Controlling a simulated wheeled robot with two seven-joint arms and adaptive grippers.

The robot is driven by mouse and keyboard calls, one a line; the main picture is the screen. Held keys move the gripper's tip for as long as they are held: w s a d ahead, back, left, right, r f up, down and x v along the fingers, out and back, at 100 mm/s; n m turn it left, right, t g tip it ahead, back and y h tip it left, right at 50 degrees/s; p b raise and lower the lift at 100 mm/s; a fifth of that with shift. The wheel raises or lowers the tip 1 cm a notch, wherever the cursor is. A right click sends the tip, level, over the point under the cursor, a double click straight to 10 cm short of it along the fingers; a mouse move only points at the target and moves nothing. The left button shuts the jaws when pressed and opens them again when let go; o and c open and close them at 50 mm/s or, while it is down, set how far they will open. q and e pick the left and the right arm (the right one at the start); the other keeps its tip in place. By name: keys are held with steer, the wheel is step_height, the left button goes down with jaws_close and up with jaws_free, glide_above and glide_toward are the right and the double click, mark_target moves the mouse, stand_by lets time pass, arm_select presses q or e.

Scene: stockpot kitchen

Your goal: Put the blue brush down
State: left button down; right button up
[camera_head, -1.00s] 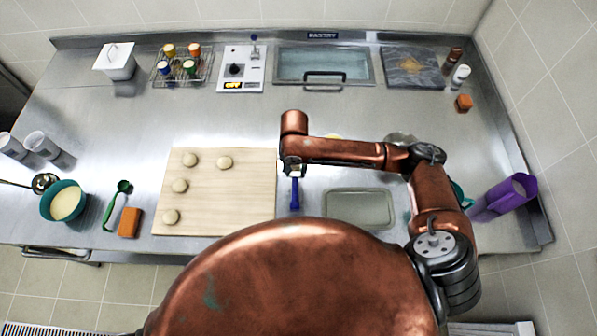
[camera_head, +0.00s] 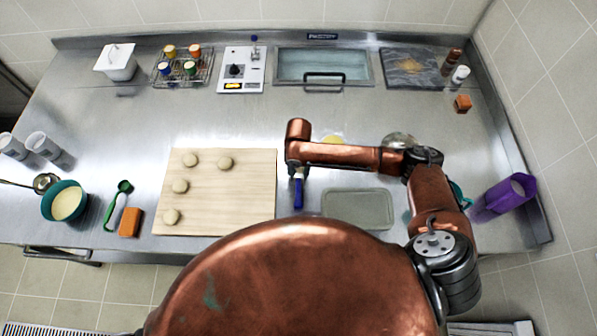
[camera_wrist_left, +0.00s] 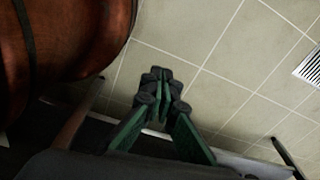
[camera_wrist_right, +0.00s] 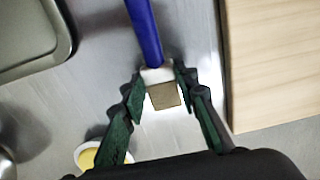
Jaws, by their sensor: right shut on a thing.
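The blue brush (camera_head: 298,195) is in my right gripper (camera_head: 297,174), between the wooden board and the grey tray. In the right wrist view its blue handle (camera_wrist_right: 145,30) points away from the gripper, and its white collar and tan bristle end lie between the fingers (camera_wrist_right: 162,84). The right gripper is shut on the brush near its bristle end. I cannot tell whether the brush touches the counter. My left gripper (camera_wrist_left: 160,82) shows only in the left wrist view, its fingers together and empty over the tiled floor.
The wooden board (camera_head: 240,205) with several dough balls lies left of the brush. The grey tray (camera_head: 358,208) lies right of it. A yellow round thing (camera_head: 333,139) is behind my right arm. Bare steel counter shows between board and tray.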

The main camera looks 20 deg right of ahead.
steer(key=o, duration=1.1)
steer(key=shift+o, duration=0.2)
steer(key=shift+r, duration=0.15)
step_height(320, 180, up, 12)
